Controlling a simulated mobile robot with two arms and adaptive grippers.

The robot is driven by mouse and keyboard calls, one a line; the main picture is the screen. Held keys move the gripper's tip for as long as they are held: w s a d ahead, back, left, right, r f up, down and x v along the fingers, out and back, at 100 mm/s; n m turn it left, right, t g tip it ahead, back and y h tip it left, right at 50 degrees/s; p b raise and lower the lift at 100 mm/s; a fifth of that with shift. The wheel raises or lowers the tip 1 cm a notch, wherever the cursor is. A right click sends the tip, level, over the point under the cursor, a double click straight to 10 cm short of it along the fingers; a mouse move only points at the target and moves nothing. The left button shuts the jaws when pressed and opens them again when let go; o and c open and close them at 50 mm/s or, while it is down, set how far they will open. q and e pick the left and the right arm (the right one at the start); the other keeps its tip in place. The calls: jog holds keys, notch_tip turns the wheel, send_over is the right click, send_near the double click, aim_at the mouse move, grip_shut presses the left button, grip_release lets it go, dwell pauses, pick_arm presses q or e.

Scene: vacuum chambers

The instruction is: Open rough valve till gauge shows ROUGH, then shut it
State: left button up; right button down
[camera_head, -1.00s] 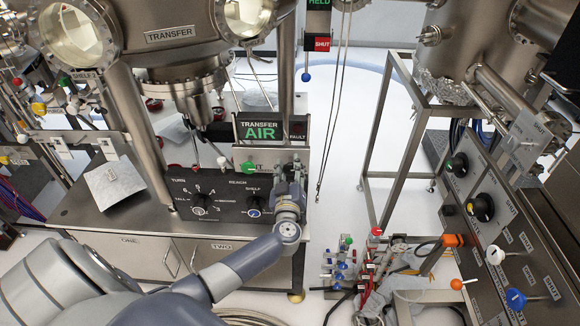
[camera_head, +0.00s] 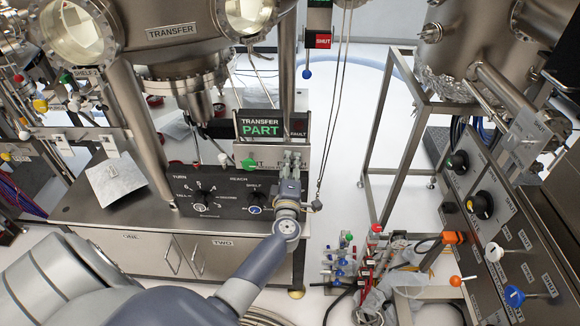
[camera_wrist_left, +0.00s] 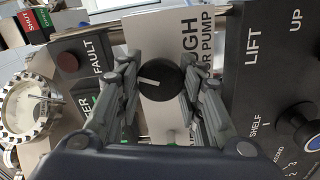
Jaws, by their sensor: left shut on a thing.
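The rough valve is a round black knob (camera_wrist_left: 160,78) with a white pointer line, on a pale panel lettered ROUGH and PUMP in the wrist view. The pointer lies toward the picture's left. My left gripper (camera_wrist_left: 159,90) has its fingers on either side of the knob and is shut on it. In the head view my left gripper (camera_head: 291,178) reaches the right end of the console and hides the knob. The transfer gauge (camera_head: 263,127) reads PART in green letters. My right gripper is not in view.
A black panel with TURN and REACH/SHELF knobs (camera_head: 204,198) is left of my gripper. A red button (camera_wrist_left: 69,62) marked FAULT is near the fingers. A cart with colored fittings (camera_head: 345,262) stands right. Another valve panel (camera_head: 487,208) is at far right.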

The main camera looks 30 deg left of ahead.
pick_arm(q)
jog(key=n+b, duration=0.1)
jog(key=n, duration=0.4)
jog(key=shift+f, duration=0.2)
dwell(0.3)
jog(key=o, duration=1.1)
jog(key=shift+s+d, duration=0.1)
jog(key=shift+s, duration=0.05)
jog(key=v, duration=1.1)
jog(key=shift+s+d, duration=0.1)
jog(key=shift+s, duration=0.25)
